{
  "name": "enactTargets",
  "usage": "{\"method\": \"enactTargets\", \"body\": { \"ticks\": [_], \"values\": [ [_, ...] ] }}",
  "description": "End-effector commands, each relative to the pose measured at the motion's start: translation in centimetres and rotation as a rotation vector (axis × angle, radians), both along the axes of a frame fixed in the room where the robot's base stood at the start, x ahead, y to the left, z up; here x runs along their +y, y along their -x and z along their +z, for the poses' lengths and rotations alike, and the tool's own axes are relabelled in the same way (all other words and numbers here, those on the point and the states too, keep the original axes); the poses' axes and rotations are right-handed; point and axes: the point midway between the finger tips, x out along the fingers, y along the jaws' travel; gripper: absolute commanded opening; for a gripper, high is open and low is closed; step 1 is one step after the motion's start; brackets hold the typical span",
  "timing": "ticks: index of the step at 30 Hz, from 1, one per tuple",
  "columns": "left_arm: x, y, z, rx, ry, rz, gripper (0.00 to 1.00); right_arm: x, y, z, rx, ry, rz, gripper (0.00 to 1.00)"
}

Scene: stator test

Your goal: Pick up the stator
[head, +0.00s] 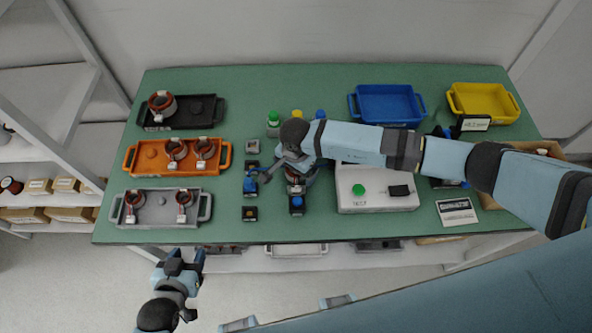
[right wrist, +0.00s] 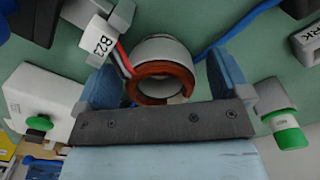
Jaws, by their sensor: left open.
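A stator (right wrist: 163,70) with a pale ring and reddish-copper windings sits between my right fingers in the right wrist view. A white tag reading B23 (right wrist: 98,40) and red and white wires are beside it. My right gripper (right wrist: 166,82) is open, its blue fingers on either side of the stator with narrow gaps visible. In the head view the right gripper (head: 290,172) is over the middle of the table and mostly hides this stator (head: 296,188). My left gripper (head: 184,262) is open and empty, in front of the table's front edge.
Black (head: 200,112), orange (head: 140,158) and grey (head: 158,215) trays on the left hold other stators. Blue (head: 388,104) and yellow (head: 482,102) bins stand at the back right. A white box with a green button (head: 376,204) is right of the right gripper.

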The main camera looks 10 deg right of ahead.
Motion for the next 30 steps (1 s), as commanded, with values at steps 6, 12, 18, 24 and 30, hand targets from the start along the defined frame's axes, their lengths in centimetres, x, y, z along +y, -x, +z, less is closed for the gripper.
{"method": "enactTargets", "body": {
  "ticks": [6, 12, 18, 24, 30],
  "values": [
    [-0.2, 0.1, -0.1, 0.003, 0.002, -0.002, 0.52, 0.0, 0.0, 0.0, 0.000, 0.000, -0.001, 0.47],
    [-0.3, 0.2, -0.1, 0.004, 0.003, -0.005, 0.52, 0.0, 0.0, 0.1, -0.001, -0.001, -0.001, 0.30],
    [-0.3, 0.2, -0.1, 0.004, 0.004, -0.004, 0.52, 0.0, -0.1, 0.4, -0.001, 0.000, -0.001, 0.30],
    [-0.3, 0.1, -0.4, 0.003, 0.004, -0.004, 0.52, 0.0, -0.1, 2.4, -0.003, -0.001, 0.000, 0.30],
    [-0.4, 0.1, -1.1, 0.004, 0.007, -0.005, 0.52, 0.0, -0.2, 7.1, -0.006, -0.002, 0.001, 0.30]
  ]
}}
